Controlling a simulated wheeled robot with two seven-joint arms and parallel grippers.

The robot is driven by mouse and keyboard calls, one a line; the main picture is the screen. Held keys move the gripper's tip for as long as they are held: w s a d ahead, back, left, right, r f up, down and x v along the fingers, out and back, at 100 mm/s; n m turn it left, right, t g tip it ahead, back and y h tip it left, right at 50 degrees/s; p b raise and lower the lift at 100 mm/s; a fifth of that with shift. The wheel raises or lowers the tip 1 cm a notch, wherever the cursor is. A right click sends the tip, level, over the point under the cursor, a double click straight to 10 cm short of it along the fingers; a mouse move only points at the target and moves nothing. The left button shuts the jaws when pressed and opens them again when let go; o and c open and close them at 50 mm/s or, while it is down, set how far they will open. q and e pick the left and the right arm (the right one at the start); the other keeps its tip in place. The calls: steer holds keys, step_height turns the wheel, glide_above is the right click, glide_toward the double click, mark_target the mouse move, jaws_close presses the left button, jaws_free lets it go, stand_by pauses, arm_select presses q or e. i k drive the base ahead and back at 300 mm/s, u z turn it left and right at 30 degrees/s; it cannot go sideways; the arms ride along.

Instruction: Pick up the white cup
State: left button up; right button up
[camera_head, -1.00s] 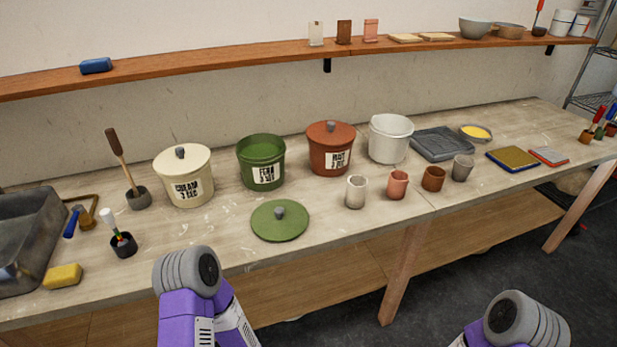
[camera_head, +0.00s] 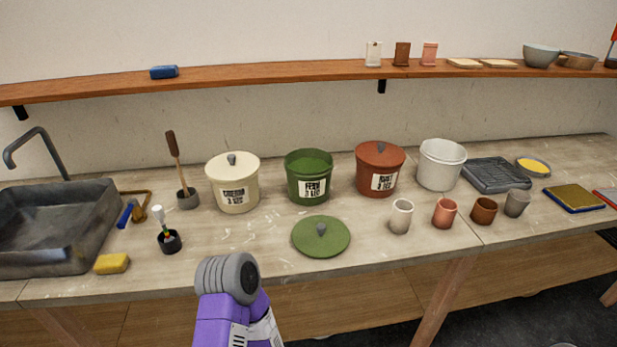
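The white cup (camera_head: 400,216) stands upright near the front of the table, right of the green lid (camera_head: 321,237). It is the leftmost of a row of cups, with a pink cup (camera_head: 444,213), a brown cup (camera_head: 484,211) and a grey cup (camera_head: 517,203) to its right. A purple and grey part of my arm shows at the bottom, left of the cup and apart from it. Neither gripper's fingers are in view.
Cream (camera_head: 233,184), green (camera_head: 308,178) and red (camera_head: 380,170) buckets and a white bucket (camera_head: 441,165) stand behind. A sink (camera_head: 60,232) and yellow sponge (camera_head: 111,263) are at left. The wooden table (camera_head: 270,255) has bare room around the lid.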

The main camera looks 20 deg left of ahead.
mark_target(401, 217)
steer(key=z, duration=1.2)
steer(key=i, duration=1.1)
steer(key=u, duration=1.1)
